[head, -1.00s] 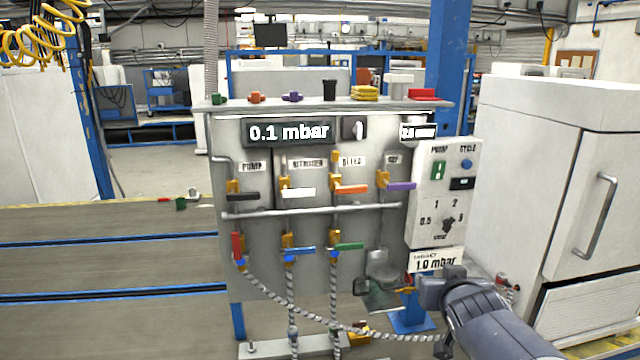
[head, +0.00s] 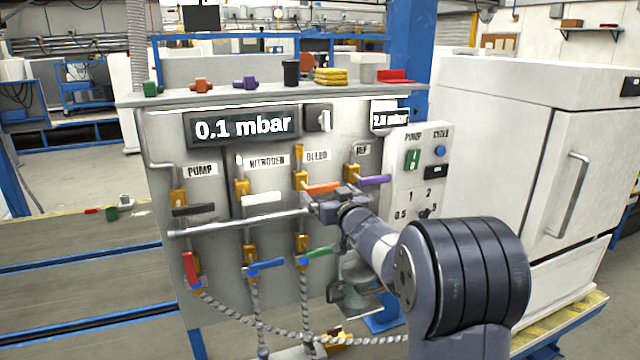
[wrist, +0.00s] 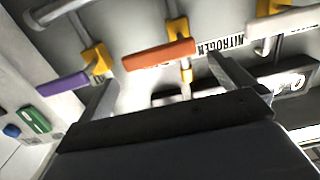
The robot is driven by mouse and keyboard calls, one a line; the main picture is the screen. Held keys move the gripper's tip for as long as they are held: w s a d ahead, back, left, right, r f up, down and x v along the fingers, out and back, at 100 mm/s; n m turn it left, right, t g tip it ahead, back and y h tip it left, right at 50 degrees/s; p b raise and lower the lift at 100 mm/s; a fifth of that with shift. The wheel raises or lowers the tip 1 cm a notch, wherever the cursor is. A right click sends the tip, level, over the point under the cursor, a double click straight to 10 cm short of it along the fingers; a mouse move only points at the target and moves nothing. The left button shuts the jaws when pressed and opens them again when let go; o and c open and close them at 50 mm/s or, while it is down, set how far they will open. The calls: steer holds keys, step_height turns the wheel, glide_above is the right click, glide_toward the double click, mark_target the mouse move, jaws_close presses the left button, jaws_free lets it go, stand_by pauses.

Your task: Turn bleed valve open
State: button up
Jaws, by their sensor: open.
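The bleed valve has an orange lever (head: 322,188) on a yellow body (head: 301,180) under the BLEED label (head: 317,155). The lever lies sideways, pointing right in the head view. My gripper (head: 326,203) is open, just in front of and below this lever, partly covering the panel there. In the wrist view the orange lever (wrist: 158,54) shows between and beyond the spread fingertips of my gripper (wrist: 162,73). The jaws are not closed on it; I cannot tell whether a finger touches it.
A purple lever (head: 372,180) sits close right of my gripper, and a white lever (head: 260,197) to the left. A horizontal pipe (head: 235,222) runs below, with a green lever (head: 318,252) under it. The display (head: 243,126) reads 0.1 mbar. A white cabinet (head: 540,140) stands right.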

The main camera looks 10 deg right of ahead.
mark_target(323, 187)
steer(key=shift+w+a+p, duration=0.2)
steer(key=shift+w, duration=0.65)
steer(key=shift+w+a+p, duration=0.15)
steer(key=shift+w+p, duration=0.1)
steer(key=shift+w, duration=0.65)
steer(key=shift+w+a+p, duration=0.2)
steer(key=shift+w, duration=0.65)
steer(key=shift+c, duration=0.4)
steer(key=c, duration=1.1)
